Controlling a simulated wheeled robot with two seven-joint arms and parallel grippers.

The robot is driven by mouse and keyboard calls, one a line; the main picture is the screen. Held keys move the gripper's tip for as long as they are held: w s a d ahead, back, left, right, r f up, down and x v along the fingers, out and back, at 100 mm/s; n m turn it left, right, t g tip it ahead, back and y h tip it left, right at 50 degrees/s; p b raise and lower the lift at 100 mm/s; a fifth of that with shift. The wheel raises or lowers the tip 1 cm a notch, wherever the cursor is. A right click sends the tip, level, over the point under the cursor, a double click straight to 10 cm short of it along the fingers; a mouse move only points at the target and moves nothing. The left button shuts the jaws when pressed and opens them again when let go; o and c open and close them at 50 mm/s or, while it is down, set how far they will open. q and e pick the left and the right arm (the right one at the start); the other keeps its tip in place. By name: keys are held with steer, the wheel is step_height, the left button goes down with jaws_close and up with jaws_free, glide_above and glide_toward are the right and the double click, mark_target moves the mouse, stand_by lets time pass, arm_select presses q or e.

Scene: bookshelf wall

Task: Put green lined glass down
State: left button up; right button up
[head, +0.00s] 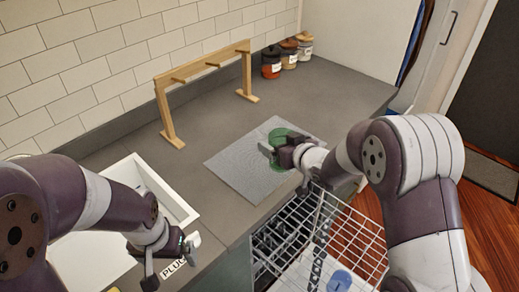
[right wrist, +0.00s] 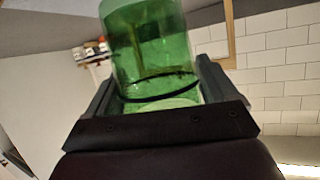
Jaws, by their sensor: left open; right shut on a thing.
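The green lined glass (head: 280,134) is at the grey mat (head: 235,173) on the counter, over its far right part. My right gripper (head: 272,150) is shut on the glass. In the right wrist view the green glass (right wrist: 150,50) sits between the two fingers (right wrist: 158,92), with a dark line around it. I cannot tell whether its base touches the mat. My left gripper (head: 170,262) is open and empty at the lower left, by the front edge of the white sink.
A wooden rack (head: 205,68) stands behind the mat. Several lidded jars (head: 271,62) stand at the back by the wall. A white sink (head: 150,180) is at left. An open dishwasher rack (head: 345,240) is in front, below the counter.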

steer(key=w+a+f, duration=0.1)
steer(key=a+f, duration=0.1)
steer(key=w+a+f+p, duration=0.1)
steer(key=a+f, duration=0.1)
steer(key=f, duration=0.1)
steer(key=w+a+f, duration=0.2)
steer(key=a+f, duration=0.1)
steer(key=shift+f+p, duration=0.2)
steer(key=shift+p, duration=0.1)
steer(key=shift+w+a+f, duration=0.1)
steer(key=shift+w+f, duration=0.15)
steer(key=shift+f, duration=0.05)
steer(key=shift+f, duration=0.1)
steer(key=o, duration=0.8)
steer(key=shift+s+f, duration=0.1)
steer(key=shift+s, duration=0.05)
steer(key=shift+o, duration=1)
